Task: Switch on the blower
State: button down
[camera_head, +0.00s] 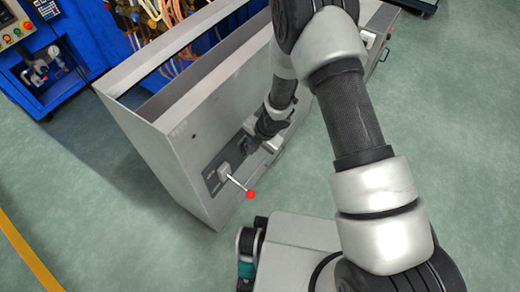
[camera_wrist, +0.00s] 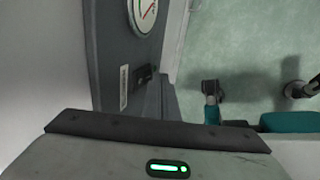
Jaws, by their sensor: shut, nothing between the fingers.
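A grey metal cabinet (camera_head: 165,130) stands on the floor, with a dark control panel (camera_head: 213,170) on its near side. A small black switch-like part (camera_wrist: 143,75) sits on the dark panel in the wrist view, beside a pale label; its on or off position is too small to tell. A round white gauge (camera_wrist: 143,12) shows above it. My gripper (camera_head: 250,143) is shut and empty, close to the panel. Its body (camera_wrist: 160,150) fills the bottom of the wrist view and its fingertips are hidden there. Whether it touches the panel cannot be told.
A lever with a red ball (camera_head: 250,194) sticks out from the panel's lower left, near my gripper. Blue machinery (camera_head: 60,70) with hoses stands behind the cabinet. The green floor (camera_head: 90,190) at left is clear, with a yellow line (camera_head: 28,255).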

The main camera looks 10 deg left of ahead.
jog(key=shift+w+a, duration=0.1)
jog(key=shift+a, duration=0.15)
jog(key=shift+p, duration=0.35)
